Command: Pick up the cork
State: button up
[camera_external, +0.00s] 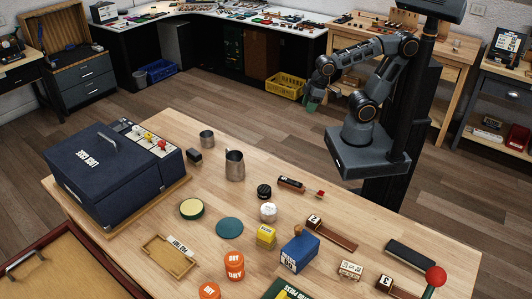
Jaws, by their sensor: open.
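I cannot pick out the cork with certainty; the pieces on the wooden worktable (110,247) are small in this view. My gripper (312,103) hangs at the end of my folded arm, beyond the table's far edge and well apart from the things on the table. It is open and points down, with nothing seen in it.
A blue case (95,178) stands at the table's left.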

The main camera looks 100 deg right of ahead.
jog(key=shift+o, duration=0.2)
jog(key=shift+o, duration=0.7)
jog(key=shift+a, duration=0.1)
